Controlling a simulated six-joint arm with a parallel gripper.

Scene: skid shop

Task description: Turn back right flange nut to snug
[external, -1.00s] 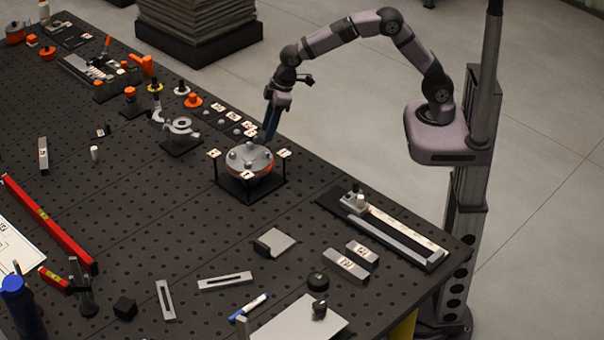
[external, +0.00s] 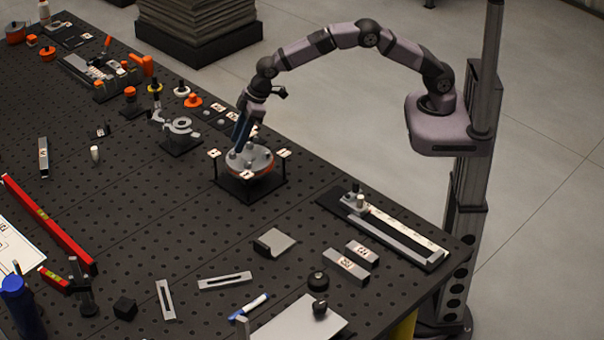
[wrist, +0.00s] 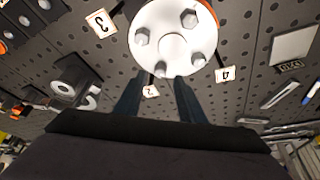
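The round pale flange (external: 262,157) with an orange rim sits on a dark square stand on the bench, with several hex nuts on its top. The wrist view shows the flange face (wrist: 172,45) with nuts at its left (wrist: 141,38), top (wrist: 189,18), right (wrist: 197,60) and bottom (wrist: 160,69). I cannot tell for sure which one is the back right nut. My gripper (external: 238,142) points down at the flange's back left edge. In the wrist view its two dark fingers (wrist: 157,84) are apart, with the bottom nut just beyond the gap between them. Contact is not visible.
Numbered tags stand around the flange, including 3 (wrist: 101,22) and 4 (wrist: 225,74). A flat grey block (external: 274,242) lies in front. The perforated bench (external: 130,210) has bare room left of the flange.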

